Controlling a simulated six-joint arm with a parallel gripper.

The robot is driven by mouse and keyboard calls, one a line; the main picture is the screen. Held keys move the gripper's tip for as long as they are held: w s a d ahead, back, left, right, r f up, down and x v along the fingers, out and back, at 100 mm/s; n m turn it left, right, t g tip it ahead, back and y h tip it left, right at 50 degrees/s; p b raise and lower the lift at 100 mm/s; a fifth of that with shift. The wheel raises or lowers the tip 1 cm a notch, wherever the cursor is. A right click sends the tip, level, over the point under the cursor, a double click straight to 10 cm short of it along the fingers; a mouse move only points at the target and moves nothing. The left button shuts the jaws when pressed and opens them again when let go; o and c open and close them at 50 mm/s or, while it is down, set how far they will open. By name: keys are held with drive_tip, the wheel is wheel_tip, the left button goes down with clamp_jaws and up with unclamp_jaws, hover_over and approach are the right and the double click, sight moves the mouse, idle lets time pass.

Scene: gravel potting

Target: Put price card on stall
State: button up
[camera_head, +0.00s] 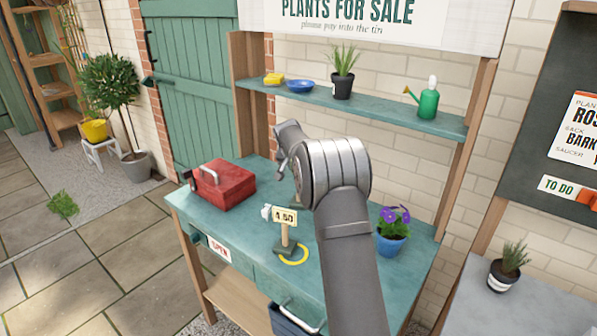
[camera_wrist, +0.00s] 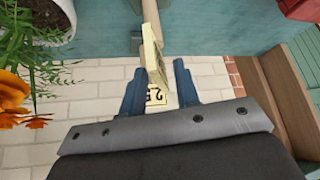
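In the head view a cream price card (camera_head: 285,216) marked 4.50 stands upright on a wooden post with a dark base on the teal stall table (camera_head: 225,212). A second card face (camera_wrist: 157,95) with upside-down digits like 2.5 shows partly between the fingers.
A red toolbox (camera_head: 223,184) stands left of the price card. A purple flower in a blue pot (camera_head: 391,245) stands right. In the wrist view orange flowers (camera_wrist: 15,100) and a white pot (camera_wrist: 50,20) are close at left.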

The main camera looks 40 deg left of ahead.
drive_tip(key=v, duration=1.1)
drive_tip(key=shift+r, duration=0.25)
drive_tip(key=x, duration=1.2)
drive_tip(key=shift+s+f, duration=0.15)
drive_tip(key=shift+f, duration=0.05)
wheel_tip(320, 180, up, 2)
drive_tip(key=shift+r, duration=0.55)
drive_tip(key=shift+f, duration=0.15)
